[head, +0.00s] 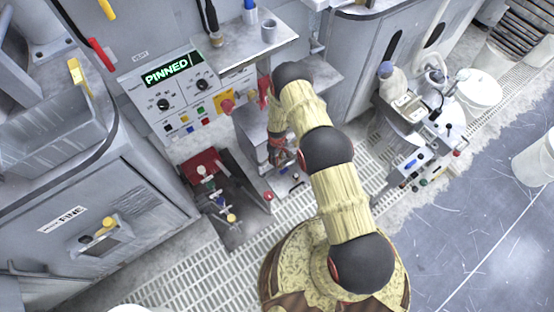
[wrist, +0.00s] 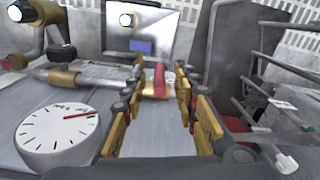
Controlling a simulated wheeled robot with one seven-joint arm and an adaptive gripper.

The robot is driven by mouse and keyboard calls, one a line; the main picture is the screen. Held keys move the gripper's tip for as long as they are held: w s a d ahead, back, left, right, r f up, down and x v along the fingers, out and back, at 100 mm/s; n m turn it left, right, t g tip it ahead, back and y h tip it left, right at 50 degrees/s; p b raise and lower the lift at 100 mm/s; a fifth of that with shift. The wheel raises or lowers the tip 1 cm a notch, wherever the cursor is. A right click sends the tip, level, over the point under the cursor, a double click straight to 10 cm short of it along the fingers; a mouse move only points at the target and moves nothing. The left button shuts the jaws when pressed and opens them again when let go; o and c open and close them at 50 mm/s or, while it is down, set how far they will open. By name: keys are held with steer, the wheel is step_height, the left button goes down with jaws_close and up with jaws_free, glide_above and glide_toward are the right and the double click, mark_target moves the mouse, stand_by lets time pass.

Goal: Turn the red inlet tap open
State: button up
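In the wrist view a red tap handle (wrist: 160,80) stands upright on a brass-coloured body, in line with a grey pipe (wrist: 100,77). My gripper (wrist: 160,90) is open, with one yellow-padded finger to the left of the handle and one to the right. There is a gap on both sides of the handle, and the fingertips are close to it. I cannot tell its exact depth between them. In the head view my gripper (head: 281,157) is low beside the grey cabinet, and my arm hides much of that spot.
A round white gauge with a red needle (wrist: 57,135) stands at the lower left of the wrist view. Grey bars and a wall (wrist: 225,60) are close on the right. The head view shows a control panel reading PINNED (head: 166,70) and a red-handled lever (head: 101,54).

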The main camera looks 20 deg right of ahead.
steer(key=shift+c, duration=0.6)
jaws_close()
